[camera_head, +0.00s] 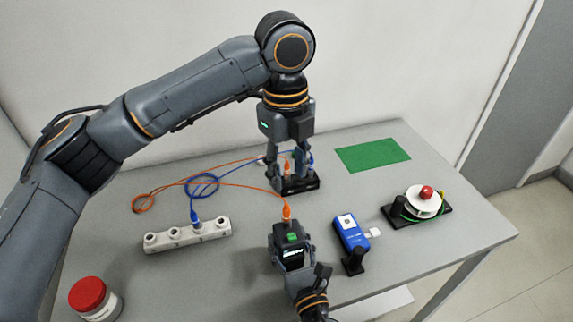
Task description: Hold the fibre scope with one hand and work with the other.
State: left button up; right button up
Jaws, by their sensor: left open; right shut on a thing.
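The blue handheld device with a small screen, which looks like the fibre scope (351,232), rests by a black stand (355,263) right of my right gripper, with a white tip at its right. My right gripper (287,224) points away from the front edge and is shut on an orange fibre connector (286,211) at its tips. My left gripper (291,170) reaches down, open, over a small black block (310,185). An orange and a blue connector show between and beside its fingers; whether they touch is unclear.
A pale socket strip (170,240) with a blue plug (195,220) lies left, near looped orange (143,203) and blue (202,186) fibres. A red-lidded jar (90,296) stands front left. A white spool with a red knob (426,192) and a green mat (372,155) are right.

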aim_at(286, 208)
pick_arm(q)
jog(key=shift+w+a+f, duration=0.15)
jog(key=shift+a+f, duration=0.05)
jog(key=shift+f, duration=0.05)
notch_tip(286, 208, down, 11)
jog(key=shift+f, duration=0.15)
dwell(0.4)
grip_shut()
